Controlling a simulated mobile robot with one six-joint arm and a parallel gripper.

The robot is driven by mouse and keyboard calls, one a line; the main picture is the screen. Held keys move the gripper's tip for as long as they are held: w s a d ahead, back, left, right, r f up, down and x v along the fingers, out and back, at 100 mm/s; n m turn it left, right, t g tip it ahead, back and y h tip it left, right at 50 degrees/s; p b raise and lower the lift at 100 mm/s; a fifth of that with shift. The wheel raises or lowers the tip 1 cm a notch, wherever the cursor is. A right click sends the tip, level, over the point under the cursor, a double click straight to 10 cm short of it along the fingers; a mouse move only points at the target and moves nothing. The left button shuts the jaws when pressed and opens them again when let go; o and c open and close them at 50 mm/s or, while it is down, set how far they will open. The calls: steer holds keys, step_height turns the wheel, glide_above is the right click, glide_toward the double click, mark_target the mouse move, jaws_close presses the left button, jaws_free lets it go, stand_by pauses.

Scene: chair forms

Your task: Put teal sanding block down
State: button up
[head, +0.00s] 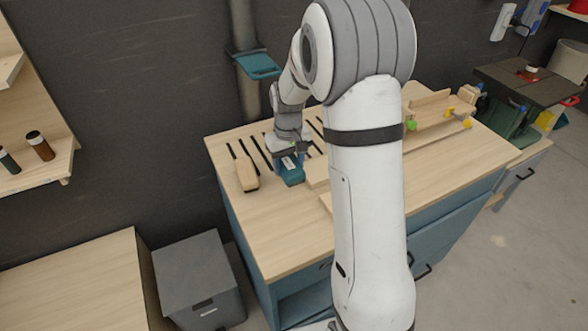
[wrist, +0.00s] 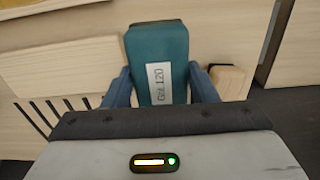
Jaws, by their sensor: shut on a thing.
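The teal sanding block (wrist: 158,42) has a white label reading "Grit 120" and sits between the two fingers of my gripper (wrist: 160,88) in the wrist view. My gripper is shut on it. In the head view the teal block (head: 291,170) is at the tip of my gripper (head: 288,158), over the slotted left part of the wooden workbench (head: 290,235). I cannot tell whether the block touches the bench top.
A light wooden block with a dark base (head: 246,173) stands just left of the teal block; it also shows in the wrist view (wrist: 229,82). Wooden boards and a jig (head: 440,115) lie to the right. The bench's front left is clear.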

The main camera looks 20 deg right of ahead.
mark_target(289, 190)
step_height(289, 190, down, 7)
steer(key=shift+a+r+p, duration=0.1)
steer(key=shift+p, duration=0.4)
steer(key=shift+f, duration=0.3)
steer(key=o, duration=0.9)
steer(key=shift+r, duration=0.15)
steer(key=shift+o, duration=0.2)
